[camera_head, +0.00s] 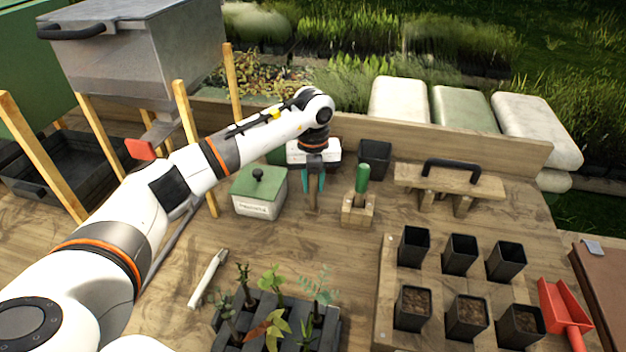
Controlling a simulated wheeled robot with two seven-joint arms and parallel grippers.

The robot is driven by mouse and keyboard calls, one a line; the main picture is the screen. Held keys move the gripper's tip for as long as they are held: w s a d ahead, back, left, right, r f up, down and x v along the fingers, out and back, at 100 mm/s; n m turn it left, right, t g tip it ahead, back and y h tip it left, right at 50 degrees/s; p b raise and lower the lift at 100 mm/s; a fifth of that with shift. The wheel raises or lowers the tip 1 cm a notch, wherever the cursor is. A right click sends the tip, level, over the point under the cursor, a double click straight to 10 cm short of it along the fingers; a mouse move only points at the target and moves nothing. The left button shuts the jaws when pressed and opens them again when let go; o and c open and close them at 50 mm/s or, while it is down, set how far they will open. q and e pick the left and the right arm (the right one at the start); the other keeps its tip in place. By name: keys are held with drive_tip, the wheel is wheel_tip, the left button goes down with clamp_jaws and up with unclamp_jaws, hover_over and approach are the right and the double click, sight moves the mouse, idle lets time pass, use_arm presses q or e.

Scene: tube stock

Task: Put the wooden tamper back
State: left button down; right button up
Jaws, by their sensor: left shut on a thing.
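My left gripper (314,184) hangs down over the middle of the bench, its teal fingers shut on a slim brown wooden piece, which I take to be the wooden tamper (313,200). The tamper is about upright. Its upper part is hidden by the gripper, and I cannot tell whether its lower end touches the bench. Just right of it, a small wooden block (357,214) holds a green-handled tool (362,180) upright. My right gripper is not in view.
A green-lidded box (259,194) stands close left of the gripper. A black pot (374,158) and a black-handled wooden stand (449,179) are to the right. A seedling tray (262,335), several pots on a board (387,300) and a red scoop (565,310) lie nearer. Bench between is clear.

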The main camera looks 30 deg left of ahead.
use_arm(q)
drive_tip(key=c, duration=1.2)
unclamp_jaws()
drive_tip(key=shift+r, duration=0.3)
wheel_tip(320, 180, up, 10)
drive_tip(key=shift+r+b, duration=0.2)
drive_tip(key=shift+b, duration=0.9)
drive_tip(key=shift+r, duration=0.7)
